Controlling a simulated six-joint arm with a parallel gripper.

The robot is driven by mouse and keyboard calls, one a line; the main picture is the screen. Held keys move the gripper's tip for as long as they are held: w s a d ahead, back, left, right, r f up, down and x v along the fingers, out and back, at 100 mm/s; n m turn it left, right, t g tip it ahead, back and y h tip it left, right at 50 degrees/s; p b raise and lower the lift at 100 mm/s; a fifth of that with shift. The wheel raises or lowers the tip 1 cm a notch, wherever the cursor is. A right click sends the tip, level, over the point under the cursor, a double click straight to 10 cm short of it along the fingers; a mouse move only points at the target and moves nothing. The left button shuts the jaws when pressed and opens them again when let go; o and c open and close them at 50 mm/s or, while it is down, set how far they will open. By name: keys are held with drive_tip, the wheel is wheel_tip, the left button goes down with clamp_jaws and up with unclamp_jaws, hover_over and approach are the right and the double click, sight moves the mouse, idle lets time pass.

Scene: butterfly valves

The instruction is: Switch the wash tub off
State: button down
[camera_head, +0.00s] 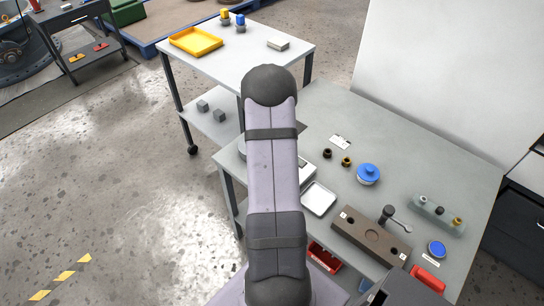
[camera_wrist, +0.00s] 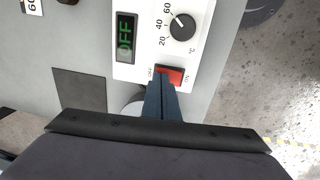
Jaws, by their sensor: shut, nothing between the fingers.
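The wash tub's white control panel (camera_wrist: 146,57) fills the upper middle of the wrist view. Its small display (camera_wrist: 126,37) shows green letters reading OFF. A dial (camera_wrist: 182,26) marked 20, 40 and 60 °C is beside it. Below the dial is a red rocker switch (camera_wrist: 174,73) with OFF marked at its left and ON at its right. My gripper (camera_wrist: 162,84) is shut and empty, with its fingertips at the switch's lower left part. I cannot tell whether they touch it. In the head view, my arm hides the gripper and most of the tub.
A cart (camera_head: 245,55) with a yellow tray (camera_head: 196,41) stands behind. Open floor lies left.

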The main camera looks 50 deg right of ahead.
drive_tip(key=shift+s+a+f, duration=0.15)
drive_tip(key=shift+a+f, duration=0.05)
drive_tip(key=shift+f, duration=0.05)
drive_tip(key=shift+a, duration=0.8)
drive_tip(key=shift+r+p, duration=0.1)
drive_tip(key=shift+p, duration=0.2)
drive_tip(key=shift+r+p, duration=0.4)
drive_tip(key=shift+r, duration=0.1)
wheel_tip(320, 180, up, 13)
drive_tip(key=a, duration=0.1)
drive_tip(key=shift+a+p, duration=0.2)
drive_tip(key=shift+p, duration=0.15)
drive_tip(key=shift+d+r+b, duration=0.15)
drive_tip(key=shift+d+b, duration=0.65)
drive_tip(key=shift+b, duration=1.3)
